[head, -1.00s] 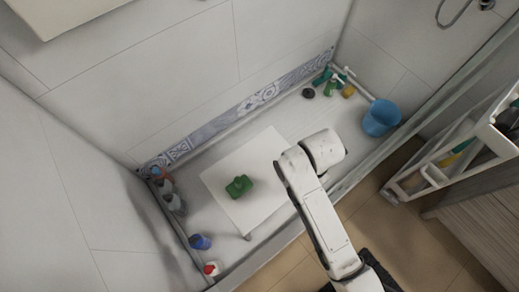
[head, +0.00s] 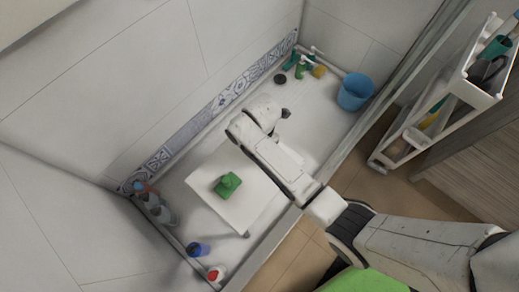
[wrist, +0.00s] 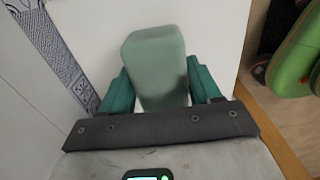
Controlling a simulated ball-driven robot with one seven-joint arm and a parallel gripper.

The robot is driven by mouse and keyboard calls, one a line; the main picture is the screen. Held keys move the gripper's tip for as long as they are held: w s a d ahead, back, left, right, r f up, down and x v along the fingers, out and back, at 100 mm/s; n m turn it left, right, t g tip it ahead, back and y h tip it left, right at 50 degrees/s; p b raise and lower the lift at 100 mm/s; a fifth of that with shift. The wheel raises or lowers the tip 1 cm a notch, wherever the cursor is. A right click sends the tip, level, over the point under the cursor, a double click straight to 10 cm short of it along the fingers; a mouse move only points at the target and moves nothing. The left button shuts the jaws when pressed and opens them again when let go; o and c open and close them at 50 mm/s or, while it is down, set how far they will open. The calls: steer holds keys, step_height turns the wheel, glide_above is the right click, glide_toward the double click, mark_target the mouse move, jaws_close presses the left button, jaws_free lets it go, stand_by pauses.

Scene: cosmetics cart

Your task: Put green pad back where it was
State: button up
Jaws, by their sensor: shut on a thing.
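In the wrist view, a pale green block-shaped pad (wrist: 157,50) is between the two teal fingers of my gripper (wrist: 161,86). The gripper is shut on it, and the pad sticks out beyond the fingertips. In the head view, my arm reaches over the shower tray, and I cannot make out the gripper or the held pad there. A darker green thing (head: 228,185) sits on a low white stool (head: 250,205) in the tray, apart from my arm.
Bottles (head: 155,207) line the tray's left end; a blue bottle (head: 198,249) and a red-capped one (head: 215,273) stand in front. Green bottles (head: 301,69), a dark round thing (head: 280,79) and a blue bucket (head: 355,92) are at the far end. A white cart (head: 425,115) stands right.

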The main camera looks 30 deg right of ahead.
steer(key=shift+w+f, duration=0.2)
steer(key=shift+f, duration=0.05)
steer(key=shift+w+f+b, duration=0.15)
steer(key=shift+f+b, duration=0.35)
steer(key=shift+f, duration=1.2)
steer(key=shift+f, duration=0.15)
steer(key=o, duration=0.9)
steer(key=shift+o, duration=0.2)
step_height(320, 180, up, 12)
steer(key=p, duration=0.2)
steer(key=shift+p, duration=0.3)
